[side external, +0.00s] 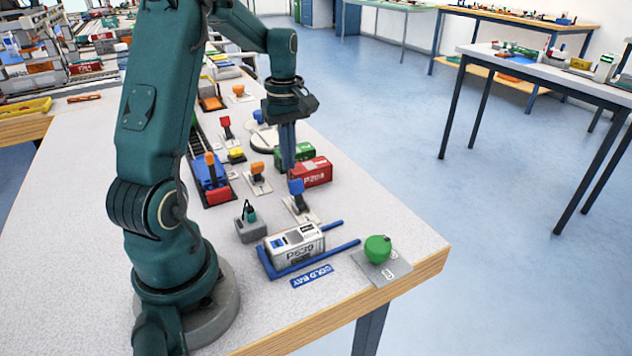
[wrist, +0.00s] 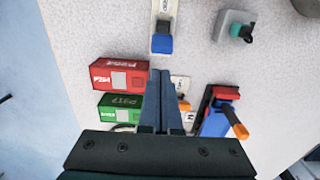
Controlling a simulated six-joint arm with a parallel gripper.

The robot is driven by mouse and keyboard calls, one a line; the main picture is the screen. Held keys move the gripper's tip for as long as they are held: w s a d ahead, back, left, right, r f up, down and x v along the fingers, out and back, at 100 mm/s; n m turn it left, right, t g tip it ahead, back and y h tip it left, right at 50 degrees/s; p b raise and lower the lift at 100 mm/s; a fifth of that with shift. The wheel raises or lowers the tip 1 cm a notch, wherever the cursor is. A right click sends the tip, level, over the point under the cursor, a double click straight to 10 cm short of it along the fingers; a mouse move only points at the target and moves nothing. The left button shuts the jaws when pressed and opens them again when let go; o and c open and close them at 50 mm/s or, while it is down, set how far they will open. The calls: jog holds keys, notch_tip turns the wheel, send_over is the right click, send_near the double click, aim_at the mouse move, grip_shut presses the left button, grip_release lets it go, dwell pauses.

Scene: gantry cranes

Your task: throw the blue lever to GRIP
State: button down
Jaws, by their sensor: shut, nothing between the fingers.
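The blue lever (side external: 296,187) has a blue knob and stands on a pale base plate (side external: 300,211) near the middle of the table. In the wrist view its knob (wrist: 162,44) is just beyond my fingertips, and its plate (wrist: 164,12) runs off the top edge. The plate's lettering is too small to read, so I cannot tell its marked position. My gripper (side external: 289,166) points down, shut and empty, a little above and behind the knob in the side view. Its dark blue fingers (wrist: 160,73) also show in the wrist view, apart from the knob.
A red container (side external: 312,173) and a green container (side external: 294,154) stand close beside my fingers. An orange-knobbed lever (side external: 258,170) is left. A grey box with a teal toggle (side external: 250,229), a white container (side external: 295,246) in a blue frame and a green button (side external: 378,247) are nearer.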

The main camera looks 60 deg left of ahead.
jog(key=shift+f, duration=1.5)
jog(key=shift+d, duration=0.2)
